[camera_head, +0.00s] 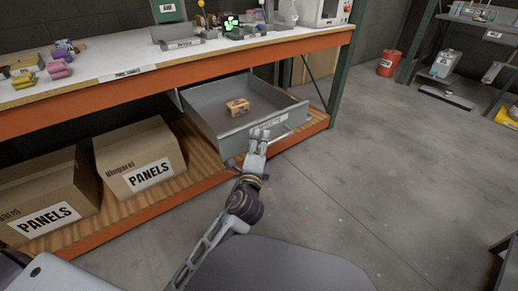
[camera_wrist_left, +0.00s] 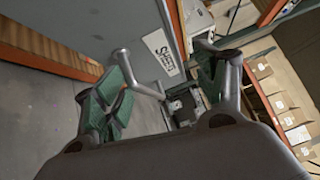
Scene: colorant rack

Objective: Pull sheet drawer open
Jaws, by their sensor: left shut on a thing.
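The grey sheet drawer (camera_head: 222,122) is pulled out from under the workbench, with its inside showing. Its front carries a white "SHEETS" label, which also shows in the left wrist view (camera_wrist_left: 161,53). A bar handle (camera_head: 290,131) runs along the front; part of it is hidden behind my gripper. My left gripper (camera_head: 259,138) is at the drawer front, shut on the handle. In the left wrist view the handle (camera_wrist_left: 148,88) runs between the green-padded fingers. A small brown box (camera_head: 237,107) lies in the drawer. My right gripper is not in view.
The workbench top (camera_head: 130,85) holds colored rolls and small items. Two cardboard "PANELS" boxes (camera_head: 140,155) stand on the wooden lower shelf, left of the drawer. The concrete floor (camera_head: 390,170) to the right is clear. A red bucket (camera_head: 388,63) stands further back.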

